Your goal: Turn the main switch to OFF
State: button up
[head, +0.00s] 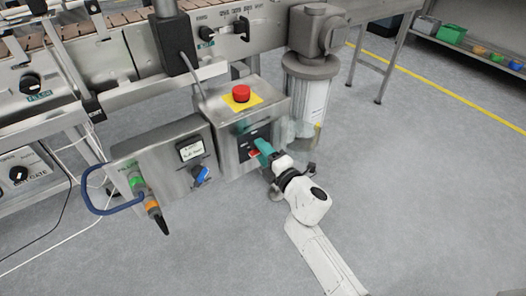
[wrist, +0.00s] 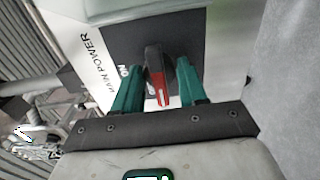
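The main switch (wrist: 156,75) is a dark and red rotary handle on a black plate, next to a label reading MAIN POWER. In the wrist view its handle points roughly toward my gripper and "ON" shows partly beside it. In the head view the black switch plate (head: 250,138) is on the front of a steel box, partly hidden by my fingers. My gripper (wrist: 158,88) has two teal fingers, one on each side of the handle, with gaps showing between fingers and handle. My gripper also shows at the box front in the head view (head: 260,150).
A red emergency stop button (head: 241,93) on a yellow plate tops the box. To its left is a panel with a blue knob (head: 200,175) and a blue hose (head: 90,196). A cylindrical motor housing (head: 311,95) stands close right. The floor in front is clear.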

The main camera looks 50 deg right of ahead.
jog(key=o, duration=0.4)
jog(key=shift+c, duration=0.2)
jog(key=v, duration=1)
jog(key=shift+s+b, duration=0.3)
jog(key=shift+s, duration=0.1)
jog(key=shift+a, duration=0.1)
